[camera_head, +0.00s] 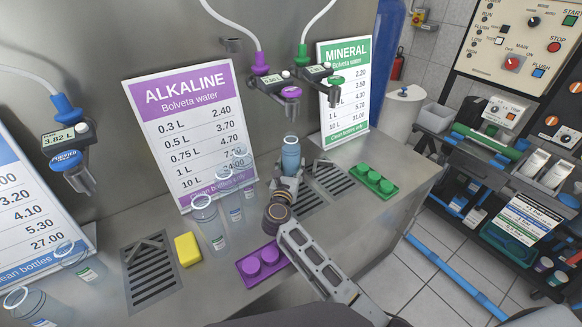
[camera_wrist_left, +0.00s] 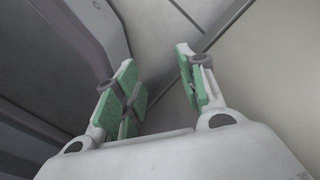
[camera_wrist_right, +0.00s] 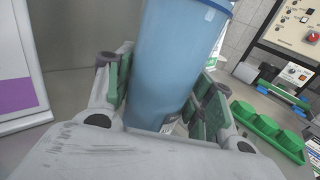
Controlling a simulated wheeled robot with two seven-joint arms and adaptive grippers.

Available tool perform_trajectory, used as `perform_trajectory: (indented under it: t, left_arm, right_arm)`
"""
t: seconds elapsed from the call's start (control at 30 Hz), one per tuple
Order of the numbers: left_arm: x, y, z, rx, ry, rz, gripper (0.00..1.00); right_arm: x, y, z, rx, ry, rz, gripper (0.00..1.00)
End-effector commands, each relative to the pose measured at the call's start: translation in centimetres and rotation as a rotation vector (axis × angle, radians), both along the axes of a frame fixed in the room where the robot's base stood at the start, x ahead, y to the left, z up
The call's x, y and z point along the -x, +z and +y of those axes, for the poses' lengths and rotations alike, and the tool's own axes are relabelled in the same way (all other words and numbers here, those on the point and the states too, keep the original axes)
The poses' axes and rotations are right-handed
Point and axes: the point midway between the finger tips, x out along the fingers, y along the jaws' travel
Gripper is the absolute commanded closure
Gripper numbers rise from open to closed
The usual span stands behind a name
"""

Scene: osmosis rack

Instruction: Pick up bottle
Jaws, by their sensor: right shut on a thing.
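A blue bottle (camera_head: 291,156) stands upright under the purple-marked tap (camera_head: 289,93) in the head view. My right gripper (camera_head: 287,183) is around its lower part, coming from the front. In the right wrist view the blue bottle (camera_wrist_right: 175,60) fills the space between the green-padded fingers of my right gripper (camera_wrist_right: 165,95), which is shut on it. The bottle's base is hidden. My left gripper shows only in the left wrist view (camera_wrist_left: 160,85), with fingers apart and nothing between them.
Several clear bottles (camera_head: 208,222) stand on the counter to the left. A drain grate (camera_head: 150,272) is at left. The purple price sign (camera_head: 190,130) leans behind.

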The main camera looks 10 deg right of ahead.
Motion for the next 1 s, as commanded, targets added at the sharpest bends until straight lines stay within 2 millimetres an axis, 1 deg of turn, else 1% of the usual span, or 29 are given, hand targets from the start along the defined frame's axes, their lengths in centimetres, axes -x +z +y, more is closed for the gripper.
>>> perform_trajectory:
  t: [0.1,0.27,0.47,0.67,1.0]
  left_arm:
    - [0.7,-0.1,-0.1,0.001,0.001,0.01,0.6]
    - [1.1,-0.1,-0.1,0.001,0.001,0.015,0.6]
    - [1.1,0.0,-0.1,0.001,0.001,0.014,0.6]
    - [0.7,0.0,-0.2,0.001,0.0,0.008,0.6]
    - [-0.2,-0.1,-0.2,0.002,0.0,-0.003,0.6]
  right_arm:
    - [0.0,0.4,0.0,-0.001,0.0,-0.003,0.95]
    - [0.0,1.3,0.0,-0.003,-0.001,-0.002,0.95]
    - [0.0,3.6,0.1,-0.005,0.0,-0.005,0.95]
    - [1.8,3.5,-0.7,-0.001,0.0,0.0,0.95]
    - [5.5,3.5,-2.3,0.0,-0.001,-0.002,0.95]
